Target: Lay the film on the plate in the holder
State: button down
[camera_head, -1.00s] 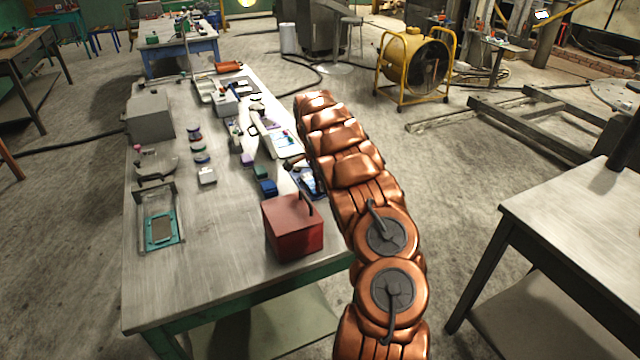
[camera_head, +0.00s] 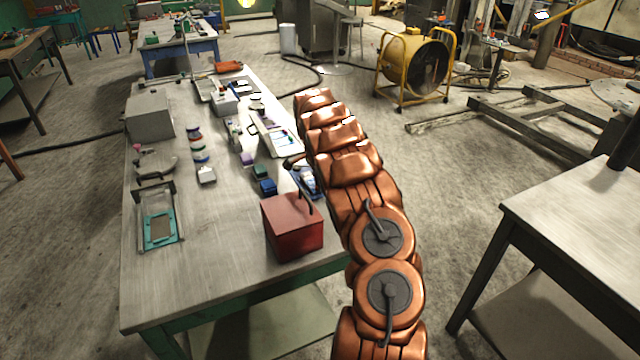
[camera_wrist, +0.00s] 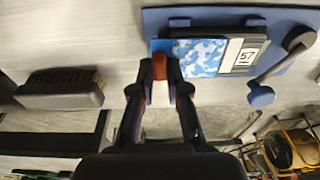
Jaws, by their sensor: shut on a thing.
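The film appears to be the blue-and-white patterned sheet (camera_wrist: 205,60) lying on a black block in a blue tray (camera_wrist: 155,20), beside a label reading 57. In the wrist view my gripper (camera_wrist: 160,68) is shut at the near left corner of this sheet, with a small orange-red piece showing between its fingertips. The fingers hide the exact grip. In the head view my gripper's end is mostly hidden by my copper arm, by the blue tray (camera_head: 308,182). The holder (camera_head: 177,232), a teal frame with a grey plate (camera_head: 161,228), lies at the table's left.
A red box (camera_head: 292,227) with a handle stands near my arm at the table's front right. A grey box (camera_head: 150,115), a white tray (camera_head: 275,138) and several small items stand farther back. The tabletop between holder and red box is largely clear.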

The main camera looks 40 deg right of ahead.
dwell(0.3)
jog(key=c, duration=1.1)
grip_release()
jog(key=shift+o, duration=0.2)
jog(key=o, duration=0.5)
jog(key=shift+c, duration=0.2)
jog(key=shift+r, duration=3.45)
